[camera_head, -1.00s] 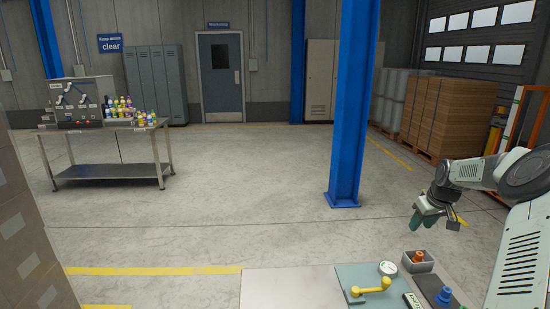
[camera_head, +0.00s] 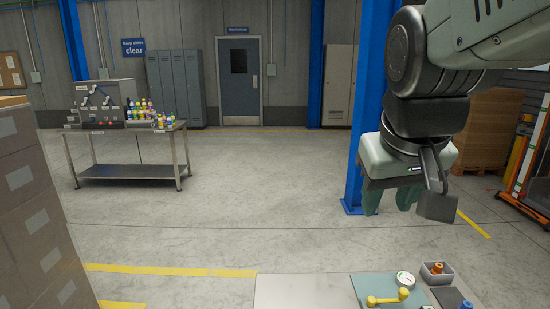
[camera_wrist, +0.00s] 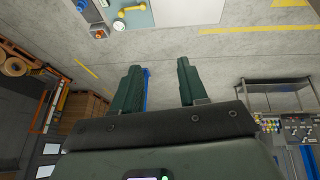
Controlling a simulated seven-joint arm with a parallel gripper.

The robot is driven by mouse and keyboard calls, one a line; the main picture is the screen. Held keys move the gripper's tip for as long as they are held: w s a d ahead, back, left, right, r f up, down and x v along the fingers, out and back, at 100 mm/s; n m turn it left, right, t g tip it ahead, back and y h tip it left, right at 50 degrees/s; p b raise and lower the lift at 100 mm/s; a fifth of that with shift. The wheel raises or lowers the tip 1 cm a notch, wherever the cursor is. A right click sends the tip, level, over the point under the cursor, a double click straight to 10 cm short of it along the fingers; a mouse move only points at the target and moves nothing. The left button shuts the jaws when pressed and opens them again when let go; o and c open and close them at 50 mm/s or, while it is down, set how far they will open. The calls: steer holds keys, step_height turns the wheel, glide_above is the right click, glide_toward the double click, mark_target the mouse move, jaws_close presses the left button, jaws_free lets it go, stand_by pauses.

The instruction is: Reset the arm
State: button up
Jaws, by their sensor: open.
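My gripper (camera_head: 388,200) hangs from my arm at the right of the head view, in the air beyond the near worktop. Its two green fingers point down and stand apart, with nothing seen between them. In the wrist view my gripper (camera_wrist: 157,75) also shows two separate green fingers with bare floor and a strip of blue between them. My gripper is clear of the worktop (camera_head: 300,290) and touches nothing that I can see.
The near worktop carries a yellow handle (camera_head: 388,298), a round white gauge (camera_head: 405,279) and a grey bin (camera_head: 437,273) with an orange part. A blue column (camera_head: 372,60) stands behind my arm. Stacked boxes (camera_head: 35,190) are at left; a metal table (camera_head: 125,132) stands farther back. The middle floor is open.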

steer(key=s+a+f+y, duration=0.1)
steer(key=s+a, duration=0.3)
steer(key=s, duration=0.5)
steer(key=shift+f+t, duration=0.3)
steer(key=shift+f, duration=0.05)
